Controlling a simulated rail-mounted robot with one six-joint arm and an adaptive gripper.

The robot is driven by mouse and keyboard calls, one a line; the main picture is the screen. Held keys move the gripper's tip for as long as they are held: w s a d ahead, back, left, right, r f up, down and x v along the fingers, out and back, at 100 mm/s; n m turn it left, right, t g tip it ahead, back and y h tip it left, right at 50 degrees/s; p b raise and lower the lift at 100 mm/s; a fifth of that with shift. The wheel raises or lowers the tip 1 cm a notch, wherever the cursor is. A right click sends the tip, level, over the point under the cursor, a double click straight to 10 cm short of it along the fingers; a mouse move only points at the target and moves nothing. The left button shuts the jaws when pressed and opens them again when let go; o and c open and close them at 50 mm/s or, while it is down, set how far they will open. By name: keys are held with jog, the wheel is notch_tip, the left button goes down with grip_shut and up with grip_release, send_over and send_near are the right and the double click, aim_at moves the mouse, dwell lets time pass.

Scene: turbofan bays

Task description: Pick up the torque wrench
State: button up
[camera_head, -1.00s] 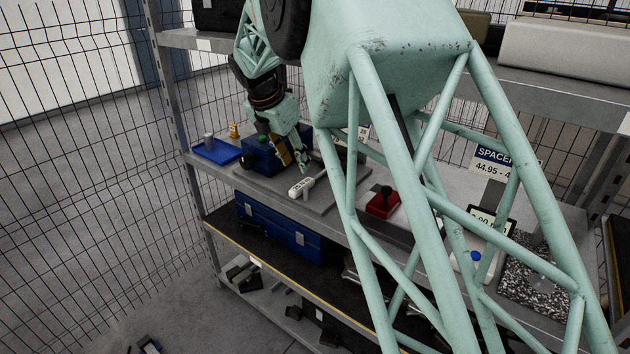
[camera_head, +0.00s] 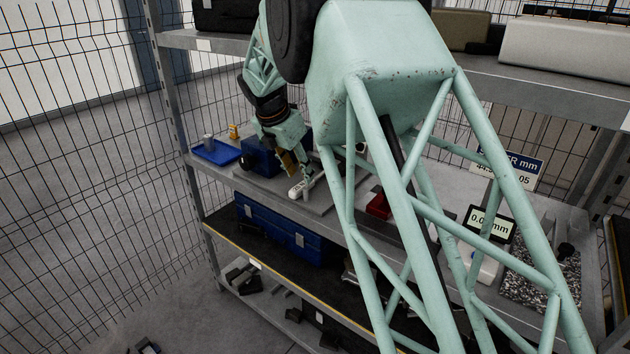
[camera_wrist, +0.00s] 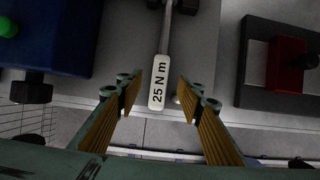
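The torque wrench shows in the wrist view as a white handle (camera_wrist: 160,82) marked "25 N m", with a thin grey shaft running up out of the top of the picture. It lies on the grey shelf (camera_wrist: 205,60). My gripper (camera_wrist: 160,88) is open, with one finger on each side of the handle's end and gaps between. I cannot tell the height of the fingers above the shelf. In the head view, my gripper (camera_head: 301,170) is over the white handle (camera_head: 300,190), which partly shows below the fingers.
A blue box (camera_wrist: 45,40) stands left of the wrench, and a dark block with a red part (camera_wrist: 288,65) stands right. A blue tray (camera_head: 217,152) is at the shelf's left end. Wire mesh closes the left side. A gauge display (camera_head: 490,223) stands further right.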

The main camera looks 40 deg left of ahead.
aim_at(303, 184)
jog(key=shift+b+x, duration=0.75)
jog(key=shift+x, duration=1.75)
jog(key=shift+s+f+p, duration=0.15)
jog(key=shift+f+p, duration=0.15)
jog(key=shift+p, duration=0.15)
jog(key=shift+c, duration=0.2)
jog(key=c, duration=1.1)
grip_shut()
jog(key=shift+r+b, duration=0.2)
jog(key=shift+b, duration=0.2)
